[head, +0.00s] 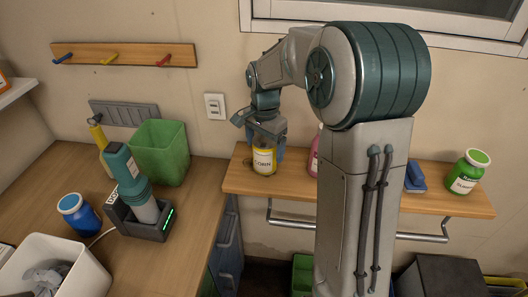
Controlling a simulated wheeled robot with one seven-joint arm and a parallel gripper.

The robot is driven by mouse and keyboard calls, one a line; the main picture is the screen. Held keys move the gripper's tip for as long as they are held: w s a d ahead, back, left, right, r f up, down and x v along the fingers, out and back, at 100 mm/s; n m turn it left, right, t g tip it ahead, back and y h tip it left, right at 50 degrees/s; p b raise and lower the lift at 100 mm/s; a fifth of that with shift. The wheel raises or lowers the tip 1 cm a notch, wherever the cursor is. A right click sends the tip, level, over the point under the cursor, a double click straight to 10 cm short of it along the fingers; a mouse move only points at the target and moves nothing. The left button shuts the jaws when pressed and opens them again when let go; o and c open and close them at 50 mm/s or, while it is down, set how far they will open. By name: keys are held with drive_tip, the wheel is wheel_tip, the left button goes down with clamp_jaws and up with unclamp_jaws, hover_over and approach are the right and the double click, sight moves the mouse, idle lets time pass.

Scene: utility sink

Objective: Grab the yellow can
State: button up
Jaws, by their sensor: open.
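The yellow can (264,163) stands upright at the left end of a wooden wall shelf, with a pale label that seems to read "CORN". My gripper (266,142) is right at the can, reaching down from above. Its jaws are open, with fingers showing at the can's upper part and right side. I cannot tell whether the fingers touch the can. The can's top is partly hidden by the gripper.
On the wooden shelf (452,200), a pink bottle (314,155) stands right of the can, partly behind my arm. A blue brush-like item (415,178) and a green jar (467,172) are further right. A green bin (160,152) and charging dock (148,228) stand on the left counter.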

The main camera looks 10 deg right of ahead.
drive_tip(key=shift+f, duration=0.55)
drive_tip(key=c, duration=1.1)
drive_tip(key=shift+r, duration=0.15)
